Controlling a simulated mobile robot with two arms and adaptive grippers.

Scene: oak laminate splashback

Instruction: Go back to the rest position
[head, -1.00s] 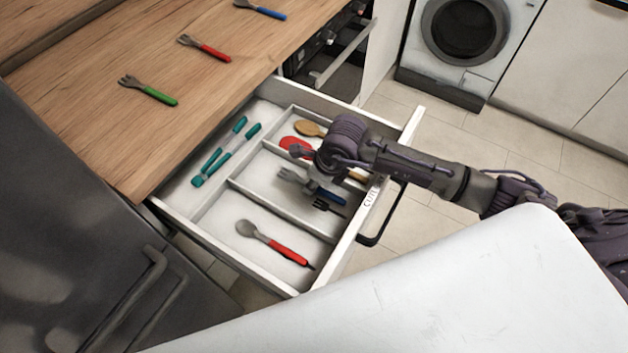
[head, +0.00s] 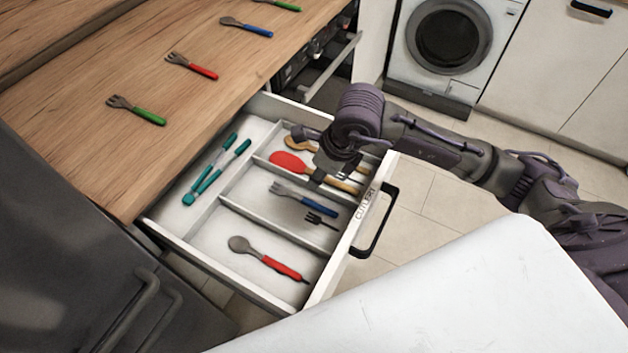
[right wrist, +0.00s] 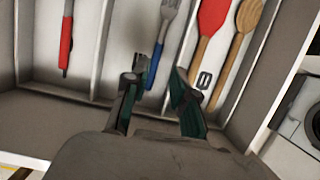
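My right gripper (head: 333,172) is above the open cutlery drawer (head: 212,262), over the handles of the red spatula and wooden spoon in the head view. In the right wrist view its two fingers (right wrist: 160,78) are apart with nothing held between them. A blue-handled fork (head: 305,199) lies in the drawer's middle compartment, below and clear of the gripper; it also shows in the right wrist view (right wrist: 168,35). A small black fork (head: 322,220) lies beside it. My left gripper is not in view.
The drawer also holds teal tongs (head: 215,170), a red-handled spoon (head: 268,259), a red spatula (head: 288,161) and a wooden spoon (head: 298,143). Several forks, one green-handled (head: 137,110), lie on the wooden counter (head: 60,110). A white surface (head: 450,300) fills the front. A washing machine (head: 452,50) stands behind.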

